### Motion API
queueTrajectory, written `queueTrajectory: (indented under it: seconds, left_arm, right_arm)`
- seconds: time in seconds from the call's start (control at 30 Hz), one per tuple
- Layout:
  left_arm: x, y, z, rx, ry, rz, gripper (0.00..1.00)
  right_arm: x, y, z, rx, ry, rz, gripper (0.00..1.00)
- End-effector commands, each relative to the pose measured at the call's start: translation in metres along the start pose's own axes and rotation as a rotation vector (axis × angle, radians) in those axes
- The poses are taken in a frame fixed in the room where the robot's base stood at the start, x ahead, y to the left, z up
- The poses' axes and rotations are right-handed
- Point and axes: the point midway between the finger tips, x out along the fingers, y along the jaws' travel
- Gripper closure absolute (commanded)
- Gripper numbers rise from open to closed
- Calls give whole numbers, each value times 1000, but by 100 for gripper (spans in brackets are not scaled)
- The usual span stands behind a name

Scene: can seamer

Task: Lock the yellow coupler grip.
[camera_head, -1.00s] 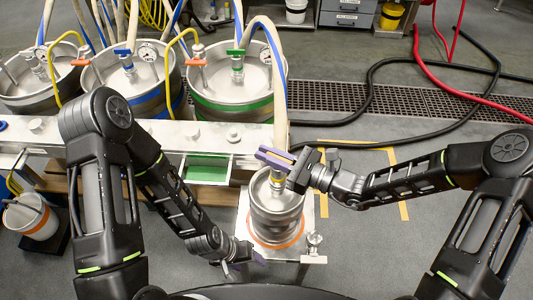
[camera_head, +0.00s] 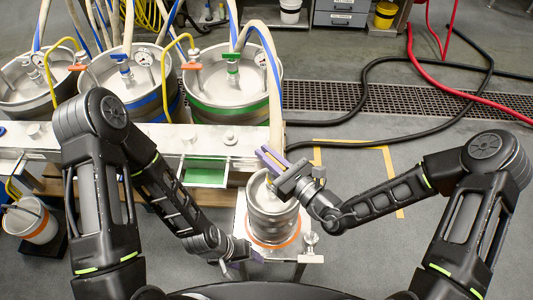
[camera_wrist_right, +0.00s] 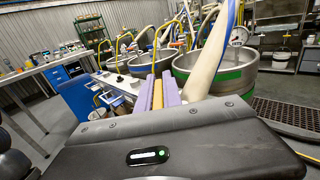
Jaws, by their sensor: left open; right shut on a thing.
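The yellow coupler grip (camera_wrist_right: 157,96) shows between the two purple finger pads of my right gripper (camera_wrist_right: 157,88) in the right wrist view. In the head view my right gripper (camera_head: 271,158) is shut on it above the small steel keg (camera_head: 272,222) with the orange band, its fingers pointing up and left. There the fingers and the gripper body mostly hide the grip and the coupler. My left gripper (camera_head: 236,265) is open and empty, low beside the left front of the small keg's stand.
The stand (camera_head: 312,258) under the small keg has a clamp knob (camera_head: 311,241) at its right. A thick pale hose (camera_head: 277,110) runs down to the coupler. A bench (camera_head: 215,141) and large kegs (camera_head: 235,85) stand behind.

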Motion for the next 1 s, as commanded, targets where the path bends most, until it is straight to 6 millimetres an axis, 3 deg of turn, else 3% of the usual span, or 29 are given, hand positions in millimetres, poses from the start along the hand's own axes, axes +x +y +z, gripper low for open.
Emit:
queueTrajectory:
  seconds: [0.03,0.07,0.3,0.67,1.0]
  left_arm:
    - [0,0,0,0,0,0,40]
    - [0,0,0,0,0,0,40]
    - [0,0,0,0,0,0,40]
    - [1,0,0,0,0,0,40]
    - [6,-2,0,0,0,0,40]
  right_arm:
    - [0,0,0,0,-1,1,100]
    - [0,0,0,0,-1,1,88]
    - [0,0,0,0,-1,1,69]
    - [-5,0,0,1,0,0,68]
    - [-54,-1,-1,0,1,-2,68]
